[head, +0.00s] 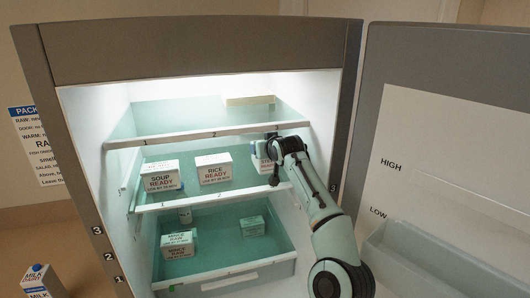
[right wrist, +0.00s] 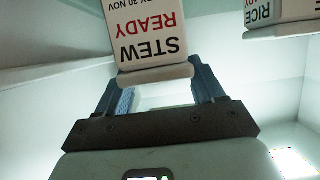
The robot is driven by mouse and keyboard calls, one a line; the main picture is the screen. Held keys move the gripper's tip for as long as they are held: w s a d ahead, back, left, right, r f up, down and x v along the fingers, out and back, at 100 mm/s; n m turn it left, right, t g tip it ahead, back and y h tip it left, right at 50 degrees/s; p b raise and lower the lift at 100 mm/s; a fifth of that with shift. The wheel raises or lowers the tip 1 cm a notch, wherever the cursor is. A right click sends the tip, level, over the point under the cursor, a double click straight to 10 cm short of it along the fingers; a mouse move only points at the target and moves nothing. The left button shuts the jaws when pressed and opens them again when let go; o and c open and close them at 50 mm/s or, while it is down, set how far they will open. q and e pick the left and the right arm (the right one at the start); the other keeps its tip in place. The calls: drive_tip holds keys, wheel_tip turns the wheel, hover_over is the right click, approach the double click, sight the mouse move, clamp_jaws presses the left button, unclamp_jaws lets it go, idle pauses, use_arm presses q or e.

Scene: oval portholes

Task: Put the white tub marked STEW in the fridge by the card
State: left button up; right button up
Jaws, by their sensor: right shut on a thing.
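The white tub marked STEW READY (right wrist: 150,35) is between the fingers of my right gripper (right wrist: 160,85) in the right wrist view, where its lettering appears upside down. In the head view the tub (head: 262,149) is mostly hidden behind my right gripper (head: 272,160), at the right end of the middle level of the open fridge (head: 189,47). The gripper is shut on it. I cannot tell whether the tub touches the shelf. The card (head: 35,145), headed PACK, hangs on the wall left of the fridge, its text only partly legible. My left gripper is not in view.
SOUP READY (head: 161,175) and RICE READY (head: 213,168) tubs stand left on the same shelf. MINCE RAW packs (head: 178,244) and a smaller pack (head: 252,225) lie below. The open door (head: 450,130) is right; a milk carton (head: 42,281) stands lower left.

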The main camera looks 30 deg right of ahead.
drive_tip(key=shift+s+f, duration=0.25)
drive_tip(key=shift+f, duration=0.3)
drive_tip(key=shift+w+f, duration=0.15)
drive_tip(key=shift+f, duration=0.05)
drive_tip(key=o, duration=1)
drive_tip(key=shift+f, duration=0.25)
drive_tip(key=o, duration=0.4)
